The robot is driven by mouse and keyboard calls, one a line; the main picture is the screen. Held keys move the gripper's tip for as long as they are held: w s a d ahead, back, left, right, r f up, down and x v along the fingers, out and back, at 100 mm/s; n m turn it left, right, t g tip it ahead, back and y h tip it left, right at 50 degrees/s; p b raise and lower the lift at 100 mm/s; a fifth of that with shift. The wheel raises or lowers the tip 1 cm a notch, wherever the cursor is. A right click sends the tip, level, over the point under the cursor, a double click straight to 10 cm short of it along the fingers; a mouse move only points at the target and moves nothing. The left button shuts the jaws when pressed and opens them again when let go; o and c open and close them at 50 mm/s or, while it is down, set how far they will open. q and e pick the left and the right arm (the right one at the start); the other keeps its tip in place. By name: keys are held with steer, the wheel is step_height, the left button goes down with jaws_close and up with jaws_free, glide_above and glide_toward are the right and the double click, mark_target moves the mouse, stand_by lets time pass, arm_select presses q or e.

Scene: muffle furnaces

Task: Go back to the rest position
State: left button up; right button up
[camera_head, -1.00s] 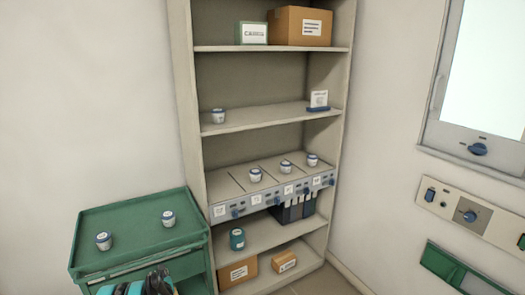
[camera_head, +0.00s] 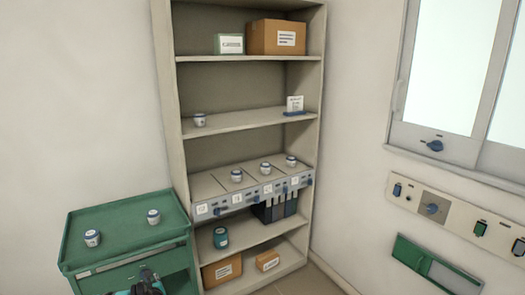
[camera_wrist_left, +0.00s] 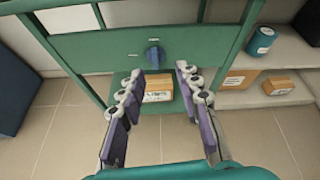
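My left gripper (camera_wrist_left: 163,118) is open and empty in the left wrist view. Its two fingers stand apart with nothing between them. It points at the front of the green cart (camera_wrist_left: 100,50), which has a blue knob (camera_wrist_left: 154,55). A labelled box (camera_wrist_left: 158,88) lies on the cart's lower part, beyond the fingertips. In the head view, only a small part of my left gripper (camera_head: 148,284) shows at the bottom edge, in front of the green cart (camera_head: 120,215). My right gripper is not in either view.
Two white jars (camera_head: 92,238) stand on the cart top. The shelf unit (camera_head: 168,110) beside it holds several jars on a row of units (camera_head: 230,202), a teal can (camera_head: 220,238) and boxes (camera_head: 277,37). A wall panel (camera_head: 455,217) is at right. Floor (camera_wrist_left: 250,135) shows below the gripper.

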arm_select(q)
steer(key=s+d+r+n+g+h, duration=0.1)
steer(key=s+d+r+n, duration=0.55)
steer(key=r, duration=0.25)
steer(key=s+d+r+n+g+h, duration=0.1)
steer(key=s+d+r+n+h, duration=0.1)
steer(key=s+d+r+n, duration=0.6)
steer(key=s+d+n+g+h, duration=0.1)
steer(key=s+d+n, duration=0.4)
steer(key=s, duration=0.7)
steer(key=s+d+n+g+h, duration=0.1)
steer(key=s+d+n, duration=0.5)
steer(key=s, duration=0.6)
steer(key=shift+d+r+n+h, duration=0.2)
steer(key=shift+r+n+h, duration=0.15)
steer(key=shift+n+h, duration=0.65)
